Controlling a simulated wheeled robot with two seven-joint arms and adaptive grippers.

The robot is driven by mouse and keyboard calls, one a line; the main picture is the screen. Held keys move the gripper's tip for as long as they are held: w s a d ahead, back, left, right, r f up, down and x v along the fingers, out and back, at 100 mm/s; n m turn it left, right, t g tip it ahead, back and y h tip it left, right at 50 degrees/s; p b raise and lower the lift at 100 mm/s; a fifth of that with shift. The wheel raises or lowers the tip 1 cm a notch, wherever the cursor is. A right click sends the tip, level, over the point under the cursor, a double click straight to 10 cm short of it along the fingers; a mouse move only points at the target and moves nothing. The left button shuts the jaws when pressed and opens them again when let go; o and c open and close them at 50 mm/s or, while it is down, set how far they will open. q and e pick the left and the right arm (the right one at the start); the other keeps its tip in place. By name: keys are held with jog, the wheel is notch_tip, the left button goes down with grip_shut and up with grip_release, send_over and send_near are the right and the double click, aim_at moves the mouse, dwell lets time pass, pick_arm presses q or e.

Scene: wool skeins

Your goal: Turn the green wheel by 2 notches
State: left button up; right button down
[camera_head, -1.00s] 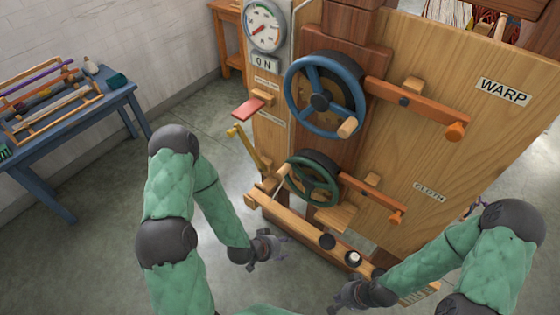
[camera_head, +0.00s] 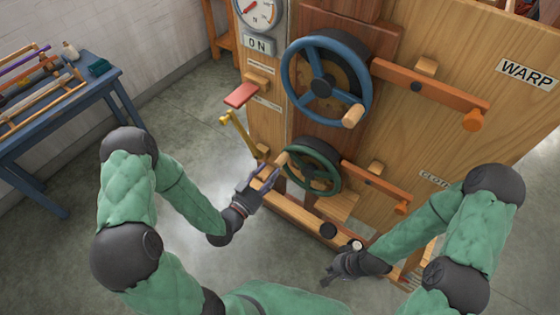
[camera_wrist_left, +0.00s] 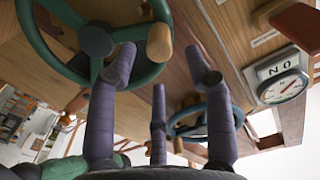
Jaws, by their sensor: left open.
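The green wheel (camera_head: 309,191) stands upright on the front of the wooden machine, below a larger blue wheel. Its pale wooden handle (camera_head: 281,159) sticks out at the left of its rim. My left gripper (camera_head: 268,175) is open and empty just in front of and below this handle. In the left wrist view the green wheel (camera_wrist_left: 95,40) fills the upper left, and the handle (camera_wrist_left: 159,42) shows in the gap between the fingertips of the left gripper (camera_wrist_left: 160,55). I see no contact. My right gripper (camera_head: 330,276) hangs low near the machine's base, its fingers too small to read.
The blue wheel (camera_head: 286,82) with its own handle is above. Orange levers (camera_head: 435,88) and (camera_head: 375,187) a lower lever lie right of the wheels. A red paddle (camera_head: 241,94) and a yellow crank (camera_head: 240,130) stick out left. A blue table (camera_head: 82,96) stands far left.

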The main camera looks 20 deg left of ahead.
aim_at(277, 166)
pick_arm(q)
jog(key=x, duration=0.6)
jog(key=shift+w+d, duration=0.1)
jog(key=shift+w, duration=0.2)
grip_shut()
